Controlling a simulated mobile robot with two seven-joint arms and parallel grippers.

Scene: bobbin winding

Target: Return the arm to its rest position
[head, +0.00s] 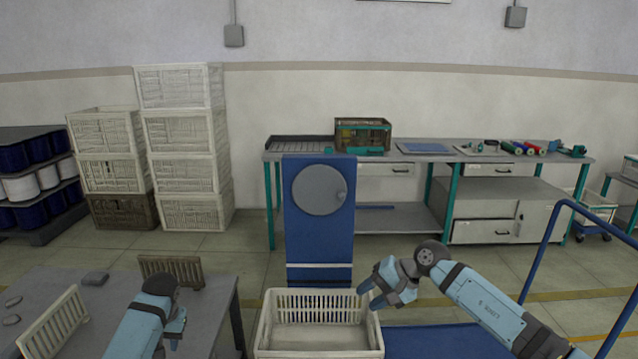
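My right arm (490,305) comes in from the lower right, light blue with dark joints. Its gripper (369,294) hangs above the right rim of a cream slatted crate (268,325). Its fingertips look apart with nothing between them. My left arm (136,330) comes in from the lower left over a grey table. Its gripper (176,340) points down by the table's right part; its fingertips are too small and dark to tell whether they are open. No held object shows at either gripper.
The grey table (222,310) carries two slatted racks (52,322) and several grey stones. A blue column with a round grey disc (319,190) stands behind the crate. A blue rail (545,235) is at right. Stacked crates (182,132) and a workbench (480,158) line the wall.

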